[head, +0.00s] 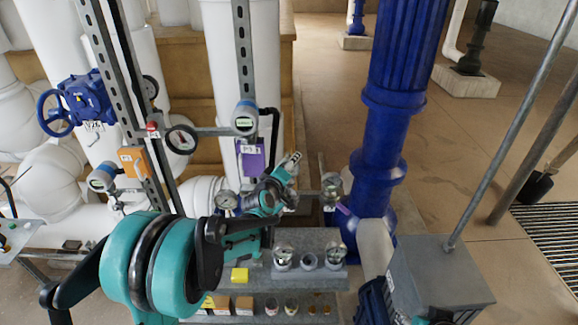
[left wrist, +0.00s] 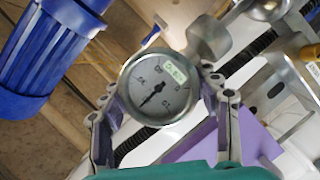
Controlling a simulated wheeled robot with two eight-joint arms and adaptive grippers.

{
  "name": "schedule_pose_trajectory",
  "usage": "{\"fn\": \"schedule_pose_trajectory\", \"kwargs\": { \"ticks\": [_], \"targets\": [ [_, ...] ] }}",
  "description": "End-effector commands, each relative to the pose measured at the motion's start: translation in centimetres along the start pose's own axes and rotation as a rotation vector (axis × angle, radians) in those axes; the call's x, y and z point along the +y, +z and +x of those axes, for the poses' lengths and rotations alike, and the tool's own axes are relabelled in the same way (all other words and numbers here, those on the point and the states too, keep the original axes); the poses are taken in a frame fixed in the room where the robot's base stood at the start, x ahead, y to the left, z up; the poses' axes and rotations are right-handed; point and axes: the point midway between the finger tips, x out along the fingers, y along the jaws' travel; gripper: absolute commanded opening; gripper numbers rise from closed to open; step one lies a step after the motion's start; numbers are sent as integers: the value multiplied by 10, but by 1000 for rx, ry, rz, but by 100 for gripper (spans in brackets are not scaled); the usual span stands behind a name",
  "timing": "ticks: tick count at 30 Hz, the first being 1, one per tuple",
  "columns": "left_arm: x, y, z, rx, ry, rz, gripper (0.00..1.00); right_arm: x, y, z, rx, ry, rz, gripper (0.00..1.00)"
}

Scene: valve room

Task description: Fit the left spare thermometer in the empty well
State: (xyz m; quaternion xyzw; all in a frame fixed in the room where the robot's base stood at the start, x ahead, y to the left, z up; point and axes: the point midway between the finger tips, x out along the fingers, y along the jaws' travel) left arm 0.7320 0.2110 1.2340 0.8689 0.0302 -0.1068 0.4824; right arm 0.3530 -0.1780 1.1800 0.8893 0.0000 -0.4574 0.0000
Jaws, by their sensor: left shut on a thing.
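My left gripper (head: 288,172) is up by the horizontal pipe in the head view, shut on a round thermometer. The left wrist view shows this thermometer (left wrist: 158,88) with its grey dial and metal rim between the fingers (left wrist: 160,112); its stem is hidden. In the head view the gripper mostly hides it. One fitted gauge (head: 228,200) sits left of the gripper and another (head: 332,186) right of it. The empty well cannot be made out. The grey stand below holds a left gauge (head: 283,257), a right gauge (head: 335,255) and an open middle holder (head: 309,261). My right gripper is not in view.
A purple box (head: 252,158) hangs behind the gripper, and a thick blue column (head: 385,140) stands to its right.

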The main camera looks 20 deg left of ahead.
Motion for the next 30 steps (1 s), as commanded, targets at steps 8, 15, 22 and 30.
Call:
{"fn": "schedule_pose_trajectory", "kwargs": {
  "ticks": [8,15,22,30],
  "targets": [
    [-9,5,2,0,0,0,40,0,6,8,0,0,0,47],
    [-15,9,4,0,0,0,40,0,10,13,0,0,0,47],
    [-21,13,6,0,0,0,40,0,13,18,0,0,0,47],
    [-28,17,7,0,0,0,40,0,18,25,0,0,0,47]
  ]
}}
